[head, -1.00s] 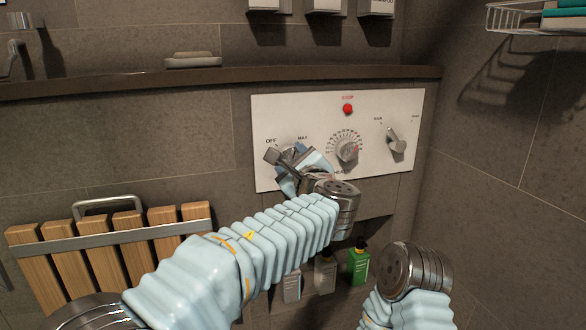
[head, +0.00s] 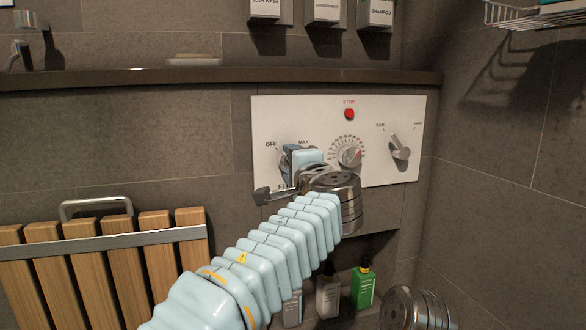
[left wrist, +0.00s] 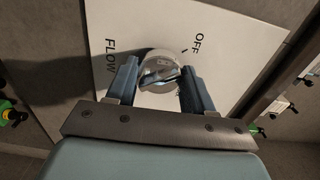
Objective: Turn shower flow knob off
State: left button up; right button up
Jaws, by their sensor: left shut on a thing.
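The flow knob is a round metal knob (left wrist: 157,60) with a raised grip bar, on the white control panel (head: 385,172). In the left wrist view, OFF and FLOW are printed beside it. My left gripper (head: 291,156) is at the panel's left dial, between OFF and MAX, and hides most of the knob in the head view. In the left wrist view its two dark blue fingers (left wrist: 159,72) stand on either side of the knob, shut on it. My right gripper is out of view; only part of my right arm shows at the bottom right.
A temperature dial (head: 350,153), a red STOP button (head: 349,114) and a lever (head: 400,149) are on the same panel. A ledge (head: 130,78) runs above. Bottles, including a green one (head: 363,287), stand below. A folded wooden seat (head: 120,265) is at left.

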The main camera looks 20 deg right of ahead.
pick_arm(q)
jog(key=shift+s+d+r+n+b, duration=0.15)
jog(key=shift+n+b, duration=0.1)
jog(key=shift+n, duration=0.25)
jog(key=shift+w+d+r+n+b, duration=0.1)
jog(key=shift+r+n+b, duration=0.1)
jog(key=shift+n, duration=0.3)
jog(key=shift+a, duration=0.1)
jog(key=o, duration=1)
jog(key=shift+s, duration=0.1)
jog(key=shift+o, duration=0.2)
jog(key=shift+f, duration=0.15)
jog(key=s+b, duration=0.2)
jog(key=s, duration=1.1)
jog(key=shift+s+d, duration=0.25)
jog(key=shift+s, duration=0.15)
